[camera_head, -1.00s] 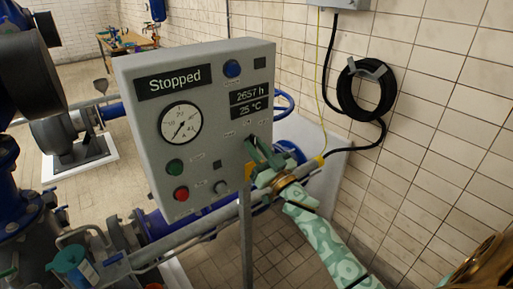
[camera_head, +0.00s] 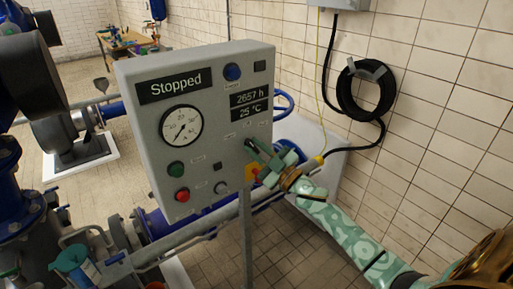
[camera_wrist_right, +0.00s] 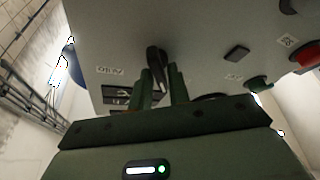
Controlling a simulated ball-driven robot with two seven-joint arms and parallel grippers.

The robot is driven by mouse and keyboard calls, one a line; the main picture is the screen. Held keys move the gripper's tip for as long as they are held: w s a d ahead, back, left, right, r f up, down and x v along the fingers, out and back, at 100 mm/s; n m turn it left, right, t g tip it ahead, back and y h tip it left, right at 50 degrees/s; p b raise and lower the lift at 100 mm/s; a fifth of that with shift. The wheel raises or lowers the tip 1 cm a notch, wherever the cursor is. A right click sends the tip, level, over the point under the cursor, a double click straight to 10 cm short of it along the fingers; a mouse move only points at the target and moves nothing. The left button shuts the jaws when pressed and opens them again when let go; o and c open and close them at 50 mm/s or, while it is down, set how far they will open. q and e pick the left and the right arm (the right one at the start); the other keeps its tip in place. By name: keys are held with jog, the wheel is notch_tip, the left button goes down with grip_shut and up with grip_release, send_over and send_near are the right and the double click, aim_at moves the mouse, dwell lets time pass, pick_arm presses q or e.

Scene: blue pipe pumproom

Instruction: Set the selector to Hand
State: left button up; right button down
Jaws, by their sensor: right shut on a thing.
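The grey control panel (camera_head: 200,130) stands on a post in the middle of the head view, its display reading "Stopped". My right gripper (camera_head: 253,149) is at the right part of its face, below the small displays. In the right wrist view its two green fingers (camera_wrist_right: 162,88) are shut on the dark selector knob (camera_wrist_right: 157,60), which stands out from the panel. In the head view the fingers mostly hide the knob. Small labels are near it, too blurred to read, so I cannot tell its position. My left gripper is not in view.
The panel also carries a gauge (camera_head: 182,127), a green button (camera_head: 176,169), a red button (camera_head: 182,195) and a blue lamp (camera_head: 232,72). A yellow part (camera_head: 250,173) is close below my right gripper. Blue pipework stands behind and left. A black hose coil (camera_head: 366,92) hangs on the tiled wall.

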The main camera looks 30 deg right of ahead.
jog(key=shift+n+g+y, duration=0.4)
jog(key=shift+n, duration=1)
jog(key=c, duration=1.5)
grip_release()
jog(key=b+v, duration=0.1)
jog(key=v, duration=1.5)
jog(key=shift+s+d+b, duration=0.15)
jog(key=shift+b, duration=0.15)
